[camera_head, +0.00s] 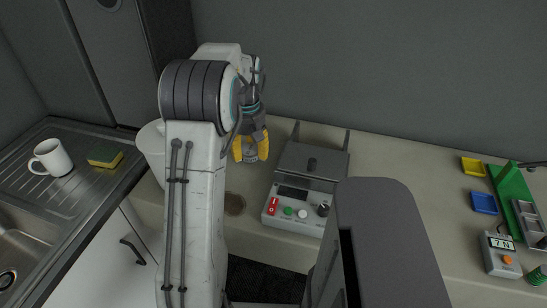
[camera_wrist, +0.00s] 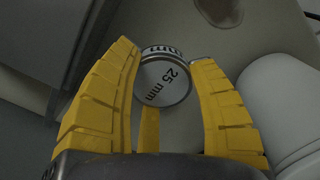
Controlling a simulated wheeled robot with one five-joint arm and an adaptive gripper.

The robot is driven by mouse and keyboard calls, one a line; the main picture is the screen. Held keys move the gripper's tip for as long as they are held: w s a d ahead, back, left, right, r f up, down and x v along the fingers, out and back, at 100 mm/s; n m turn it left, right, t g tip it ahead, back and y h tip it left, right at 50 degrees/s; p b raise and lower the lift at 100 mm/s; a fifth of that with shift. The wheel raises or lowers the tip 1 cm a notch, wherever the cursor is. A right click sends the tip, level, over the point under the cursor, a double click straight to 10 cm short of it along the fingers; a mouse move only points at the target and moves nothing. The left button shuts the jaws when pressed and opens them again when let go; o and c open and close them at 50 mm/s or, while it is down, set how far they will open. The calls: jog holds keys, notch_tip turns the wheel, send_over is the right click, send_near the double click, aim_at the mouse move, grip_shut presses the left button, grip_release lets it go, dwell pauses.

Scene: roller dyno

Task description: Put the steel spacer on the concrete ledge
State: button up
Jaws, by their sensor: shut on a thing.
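The steel spacer (camera_wrist: 165,82) is a short round metal piece marked "25 mm". It sits between the yellow fingers of my gripper (camera_wrist: 167,70) in the wrist view, and my gripper is shut on it. In the head view my gripper (camera_head: 250,147) points down over the counter, left of the grey machine, with the spacer (camera_head: 250,157) showing low between the fingers. I cannot tell whether the spacer touches the surface below. The long pale surface along the wall (camera_head: 400,170) looks like the concrete ledge.
The grey machine (camera_head: 310,162) with a button panel stands close right of my gripper. A white round container (camera_wrist: 285,105) is close by. A dark round patch (camera_head: 235,204) marks the surface. A mug (camera_head: 52,157) and sponge (camera_head: 105,156) are at left. Trays and a green stand (camera_head: 512,190) are at right.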

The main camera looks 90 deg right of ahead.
aim_at(249, 149)
jog(key=shift+f, duration=4.55)
jog(key=shift+f, duration=0.1)
jog(key=o, duration=1.2)
notch_tip(249, 149, up, 12)
jog(key=shift+r, duration=0.15)
